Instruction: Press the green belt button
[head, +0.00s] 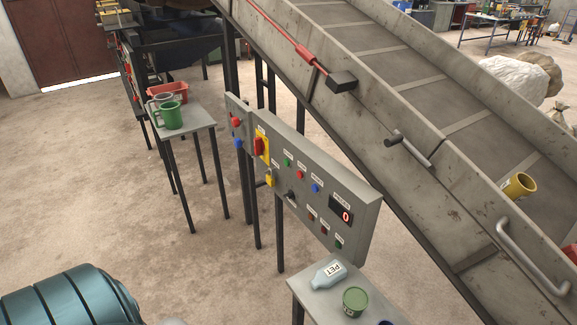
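The grey control panel (310,190) stands on dark legs in the middle of the head view, below the sloping conveyor. A small green button (287,162) sits in its upper row, left of a red button (299,175) and a blue button (315,188). Another small green button (339,243) is at the panel's lower right. The labels are too small to read, so I cannot tell which green one is the belt button. A display (341,213) shows a red 0. Neither of my grippers is in view.
The conveyor (400,75) slopes down behind the panel, with a yellow mug (519,185) on it. A small table (294,286) in front holds a pale bottle (328,273) and a green can (355,301). Another table (197,117) holds a green mug (168,115). Open floor lies left of the panel.

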